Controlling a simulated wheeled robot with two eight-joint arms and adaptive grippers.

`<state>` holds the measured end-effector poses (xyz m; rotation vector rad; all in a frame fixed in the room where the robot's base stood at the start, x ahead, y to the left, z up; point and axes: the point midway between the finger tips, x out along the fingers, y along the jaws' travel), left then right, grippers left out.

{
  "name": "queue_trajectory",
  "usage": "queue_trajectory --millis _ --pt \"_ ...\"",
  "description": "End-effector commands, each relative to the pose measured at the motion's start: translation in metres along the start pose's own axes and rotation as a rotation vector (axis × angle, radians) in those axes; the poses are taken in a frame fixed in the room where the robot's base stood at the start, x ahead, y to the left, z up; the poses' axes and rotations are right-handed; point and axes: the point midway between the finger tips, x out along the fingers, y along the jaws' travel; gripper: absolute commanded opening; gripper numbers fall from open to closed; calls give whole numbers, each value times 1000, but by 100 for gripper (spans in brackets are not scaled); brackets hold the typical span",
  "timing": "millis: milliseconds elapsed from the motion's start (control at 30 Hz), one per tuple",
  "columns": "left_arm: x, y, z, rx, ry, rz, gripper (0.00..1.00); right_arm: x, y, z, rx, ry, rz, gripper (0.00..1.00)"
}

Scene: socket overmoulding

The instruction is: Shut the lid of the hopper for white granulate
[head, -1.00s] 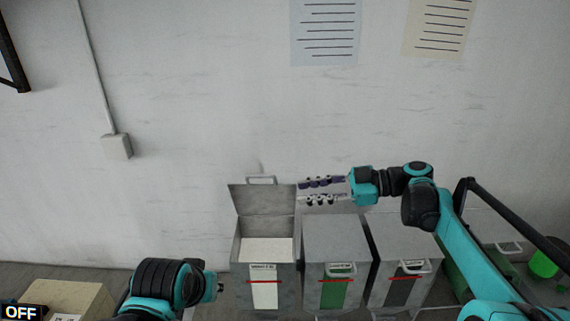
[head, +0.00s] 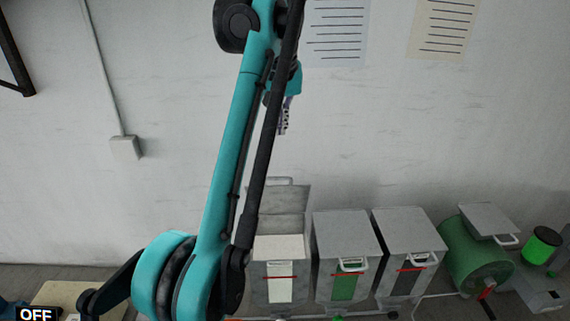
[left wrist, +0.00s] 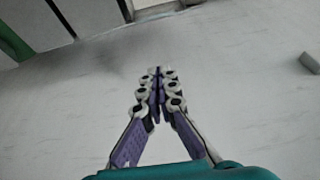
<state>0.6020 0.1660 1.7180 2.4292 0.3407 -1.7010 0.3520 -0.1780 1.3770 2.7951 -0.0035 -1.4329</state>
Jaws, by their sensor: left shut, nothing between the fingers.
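The hopper for white granulate (head: 282,268) stands on the left of a row of grey hoppers, with a white label and a red line on its front. Its grey lid (head: 283,198) stands raised at the back, and pale granulate (head: 280,247) shows in the opening. My left arm crosses in front of the hopper's left side. My left gripper (head: 284,125) is above the raised lid, pointing down, shut and empty. Its closed fingers (left wrist: 157,82) fill the middle of the left wrist view against the wall. My right gripper is not in view.
A green-labelled hopper (head: 345,235) and a dark-labelled hopper (head: 408,232) stand to the right with lids shut. A green machine (head: 470,255) is farther right. A wall box (head: 126,148) is at left. The wall above the hoppers is bare apart from posted sheets.

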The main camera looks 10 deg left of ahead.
Motion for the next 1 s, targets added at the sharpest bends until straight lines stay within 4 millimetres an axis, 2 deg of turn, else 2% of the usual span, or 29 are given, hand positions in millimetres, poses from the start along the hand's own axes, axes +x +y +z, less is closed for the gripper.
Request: queue_trajectory --millis 267,500,733,1000 --pt "49 -1 1 -2 0 0 0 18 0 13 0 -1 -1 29" --pt "100 -1 1 -1 1 0 0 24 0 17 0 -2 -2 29" --pt "104 0 28 1 1 1 0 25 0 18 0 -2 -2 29" --pt "107 0 40 1 1 1 0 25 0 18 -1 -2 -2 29"
